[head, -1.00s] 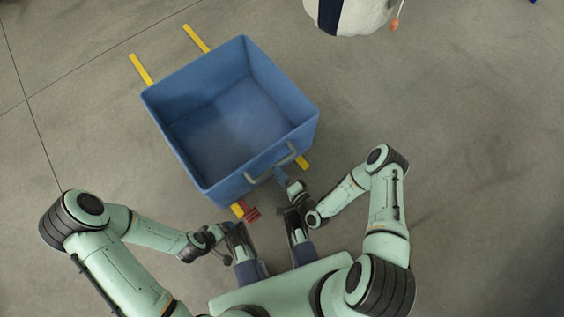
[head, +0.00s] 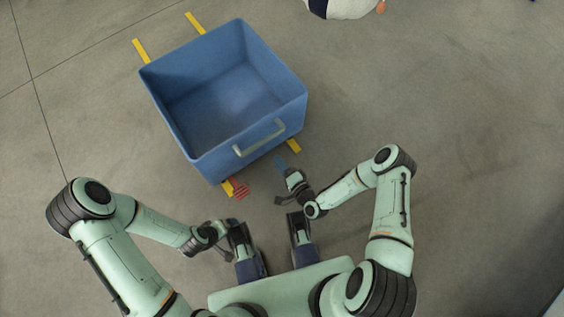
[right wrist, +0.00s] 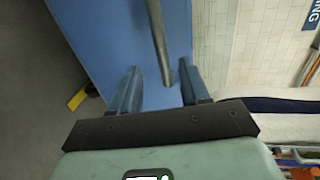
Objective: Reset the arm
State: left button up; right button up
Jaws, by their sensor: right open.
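My right gripper (head: 282,162) is open, with blue fingers, just in front of the near side of a blue bin, below and right of its handle. In the right wrist view my right gripper (right wrist: 158,85) has its two fingers apart. The grey handle (right wrist: 158,40) shows beyond and between them, with the bin wall behind. No object is held there. My left arm (head: 205,238) is bent, its end low and near my base. Its jaws are too small and dark to read.
The open, empty blue bin (head: 172,110) stands ahead, with yellow floor strips (head: 195,22) at its edges. A red striped patch (head: 241,190) shows by its near corner; I cannot tell what it belongs to. A white and navy bag (head: 345,8) is at the top edge. Right floor is clear.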

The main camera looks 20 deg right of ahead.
pick_arm(q)
jog(key=shift+s+d, duration=0.1)
jog(key=shift+s, duration=0.2)
pick_arm(e)
jog(key=shift+s+d, duration=0.1)
jog(key=shift+s, duration=0.1)
jog(key=s+d+f+n+g+h, duration=0.1)
jog(key=s+d+n+g+h, duration=0.35)
jog(key=s+n+g, duration=0.9)
pick_arm(q)
jog(key=s+d+r+g+p, duration=0.1)
jog(key=s+r+p, duration=0.2)
jog(key=r+p, duration=0.6)
jog(key=s+d+r+g+h+p, duration=0.1)
jog(key=s+d+r+g+p, duration=0.1)
jog(key=r+p, duration=0.7)
jog(key=shift+s+m, duration=0.3)
jog(key=shift+s, duration=0.35)
pick_arm(e)
jog(key=s+r+m+g+y, duration=0.1)
jog(key=s+r, duration=0.4)
jog(key=r, duration=0.4)
jog(key=s+a+r+m+g+y, duration=0.1)
jog(key=s+r+m, duration=0.1)
jog(key=s+r, duration=0.3)
notch_tip(320, 180, up, 4)
jog(key=shift+s+a+r+y, duration=0.1)
jog(key=shift+s+a+y, duration=0.15)
jog(key=shift+a+y, duration=0.1)
